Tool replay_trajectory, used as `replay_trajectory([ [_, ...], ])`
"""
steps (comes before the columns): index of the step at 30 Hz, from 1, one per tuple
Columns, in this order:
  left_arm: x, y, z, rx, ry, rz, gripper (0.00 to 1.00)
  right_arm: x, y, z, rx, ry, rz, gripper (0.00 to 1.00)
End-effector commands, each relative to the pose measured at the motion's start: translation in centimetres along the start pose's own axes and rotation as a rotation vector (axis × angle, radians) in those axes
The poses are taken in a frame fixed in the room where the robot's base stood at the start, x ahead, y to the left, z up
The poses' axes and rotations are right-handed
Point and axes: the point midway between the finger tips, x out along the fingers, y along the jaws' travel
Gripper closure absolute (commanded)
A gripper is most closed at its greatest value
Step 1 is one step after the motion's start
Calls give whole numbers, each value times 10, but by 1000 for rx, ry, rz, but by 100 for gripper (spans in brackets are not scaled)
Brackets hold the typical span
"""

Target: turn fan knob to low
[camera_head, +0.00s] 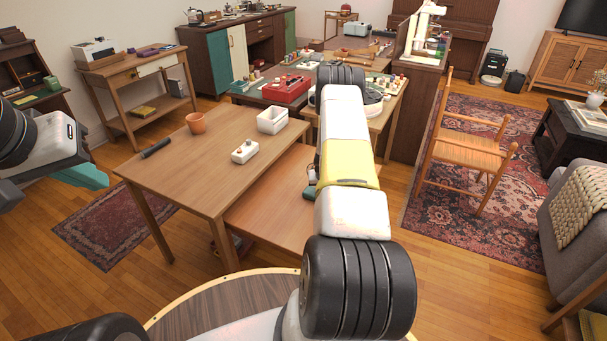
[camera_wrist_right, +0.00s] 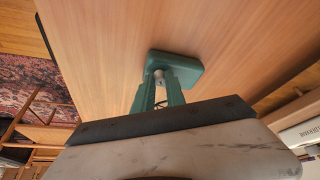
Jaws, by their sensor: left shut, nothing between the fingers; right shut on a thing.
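In the right wrist view, a dark green block (camera_wrist_right: 187,72) lies against a wooden surface, with a small pale grey knob (camera_wrist_right: 158,75) on its near side. My right gripper (camera_wrist_right: 158,84) has its two green fingers closed around this knob. The knob's markings and setting cannot be read. In the head view my right arm hides most of this spot; a bit of green (camera_head: 310,192) shows beside the arm over the lower wooden table. My left gripper (camera_head: 92,176) is at the far left, shut and empty, above the floor and away from the tables.
The wooden table (camera_head: 205,170) bears a white box with knobs (camera_head: 244,153), a white bin (camera_head: 272,120), a terracotta pot (camera_head: 196,123) and a black cylinder (camera_head: 155,148). The lower table (camera_head: 265,205) adjoins it. A wooden chair (camera_head: 465,150) stands to the right on a rug.

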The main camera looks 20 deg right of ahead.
Motion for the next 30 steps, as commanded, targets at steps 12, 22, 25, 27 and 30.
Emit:
replay_trajectory([
  [12, 0, 0, 0, 0, 0, 0, 100, 1, -4, 0, 325, 0, 138, 100],
  [22, 0, 0, 0, 0, 0, 0, 100, 1, -5, -1, 483, 0, 201, 100],
  [25, 0, 0, 0, 0, 0, 0, 100, 1, -5, -1, 506, -1, 211, 100],
  [27, 0, 0, 0, 0, 0, 0, 100, 1, -4, 0, 518, -1, 216, 100],
  [30, 0, 0, 0, 0, 0, 0, 100, 1, -4, 0, 527, -2, 219, 100],
])
